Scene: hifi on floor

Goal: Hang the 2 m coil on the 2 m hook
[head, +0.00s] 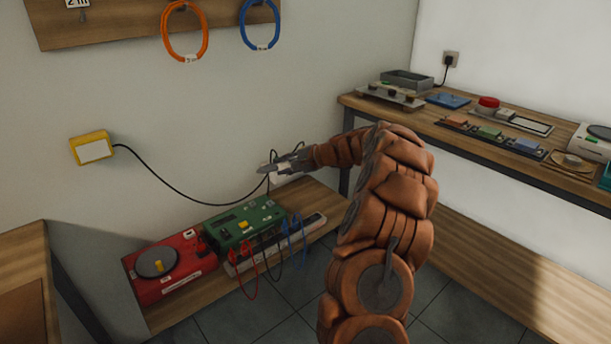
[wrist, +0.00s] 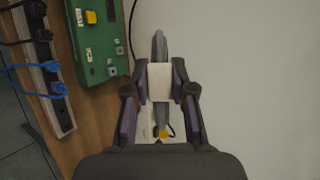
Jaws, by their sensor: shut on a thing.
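The 2 m label (head: 77,3) sits on the wooden wall board at the top left of the head view, with a small bare hook (head: 83,16) below it. My gripper (head: 272,168) is in front of the wall, low and right of the board. In the wrist view my gripper (wrist: 160,84) is shut on a white block (wrist: 160,77) with a grey piece (wrist: 160,46) running through it. The block also shows in the head view (head: 266,169). I cannot read a label on it or tell whether it belongs to the 2 m coil.
An orange coil (head: 168,36) and a blue coil (head: 246,36) hang from the board. A low bench below holds a red device (head: 180,280), a green device (head: 225,228) and a power strip (head: 315,220). A black cable (head: 165,183) runs from a yellow wall box (head: 92,148).

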